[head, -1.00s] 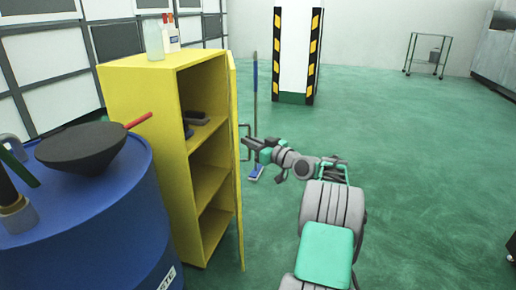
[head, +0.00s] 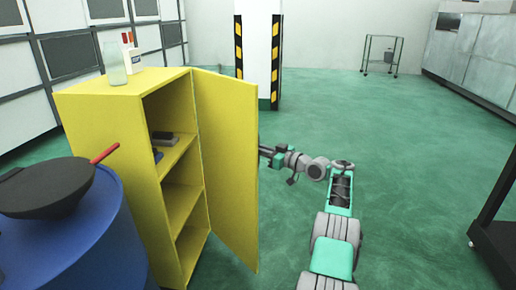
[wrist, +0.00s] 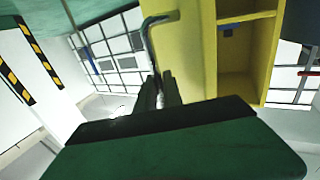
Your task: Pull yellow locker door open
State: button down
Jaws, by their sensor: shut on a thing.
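The yellow locker (head: 110,130) stands left of centre in the head view. Its yellow door (head: 228,150) is swung out from the right edge of the locker, leaving the shelves exposed. My gripper (head: 264,153) is at the door's outer side near its free edge, and the door partly hides its tips. In the wrist view the door (wrist: 190,45) and open shelves are at upper right. The dark bar handle (wrist: 150,38) runs down between the fingers of my gripper (wrist: 159,86), which is shut on it.
Bottles (head: 116,65) stand on the locker top. A striped pillar (head: 258,55) is behind. A dark stand (head: 495,215) is at right. Green floor between is clear.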

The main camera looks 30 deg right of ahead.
jog(key=shift+w+d+r, duration=0.1)
jog(key=shift+w+d, duration=0.15)
jog(key=shift+d, duration=0.1)
dwell(0.3)
jog(key=c, duration=1.8)
grip_release()
jog(key=shift+w, duration=0.1)
jog(key=shift+o, duration=0.2)
jog(key=shift+d, duration=0.1)
jog(key=p+v, duration=0.1)
jog(key=v, duration=0.7)
jog(key=shift+p, duration=0.35)
jog(key=shift+c, duration=0.4)
